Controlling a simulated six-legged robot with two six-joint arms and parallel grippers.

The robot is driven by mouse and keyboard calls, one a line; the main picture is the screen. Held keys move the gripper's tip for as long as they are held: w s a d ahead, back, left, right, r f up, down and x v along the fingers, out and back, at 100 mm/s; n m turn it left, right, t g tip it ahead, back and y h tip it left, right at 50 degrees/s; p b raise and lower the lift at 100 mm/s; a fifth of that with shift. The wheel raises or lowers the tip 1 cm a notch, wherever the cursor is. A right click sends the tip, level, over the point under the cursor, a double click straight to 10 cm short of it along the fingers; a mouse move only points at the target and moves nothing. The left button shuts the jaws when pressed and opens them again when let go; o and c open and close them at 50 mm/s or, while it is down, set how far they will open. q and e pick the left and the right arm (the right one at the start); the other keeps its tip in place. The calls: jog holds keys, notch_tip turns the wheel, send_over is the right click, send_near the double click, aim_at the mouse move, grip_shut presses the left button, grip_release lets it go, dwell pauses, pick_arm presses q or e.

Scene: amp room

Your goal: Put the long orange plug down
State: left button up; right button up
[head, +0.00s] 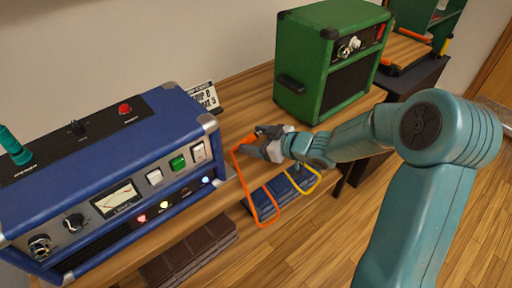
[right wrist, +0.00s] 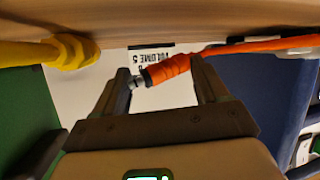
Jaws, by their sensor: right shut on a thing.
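The orange plug (right wrist: 170,68) lies crosswise between the fingertips of my right gripper (right wrist: 165,82), its metal tip to the left and its orange cable (right wrist: 260,46) running right in the right wrist view. In the head view my right gripper (head: 268,144) is shut on this plug low over the wooden bench (head: 240,110), between the blue amp and the green amp. The orange cable (head: 254,202) loops down to a dark blue block (head: 270,190). I cannot tell whether the plug touches the bench. My left gripper is not in view.
The blue amp (head: 110,180) stands left and the green amp (head: 325,65) behind right. A small sign (head: 204,97) stands at the wall. A yellow cable (head: 317,180) lies by the block; a yellow plug (right wrist: 60,52) shows in the wrist view. A brown block (head: 190,250) is in front.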

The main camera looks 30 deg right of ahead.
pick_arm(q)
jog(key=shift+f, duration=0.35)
pick_arm(e)
jog(key=shift+f, duration=0.8)
jog(key=shift+f, duration=0.25)
jog(key=o, duration=0.8)
jog(key=shift+o, duration=0.2)
jog(key=shift+r, duration=0.2)
jog(key=shift+s+d+r, duration=0.15)
jog(key=shift+s+r, duration=0.05)
pick_arm(q)
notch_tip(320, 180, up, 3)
jog(key=p, duration=0.3)
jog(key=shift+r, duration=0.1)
pick_arm(e)
jog(key=v, duration=1.1)
jog(key=shift+s, duration=0.2)
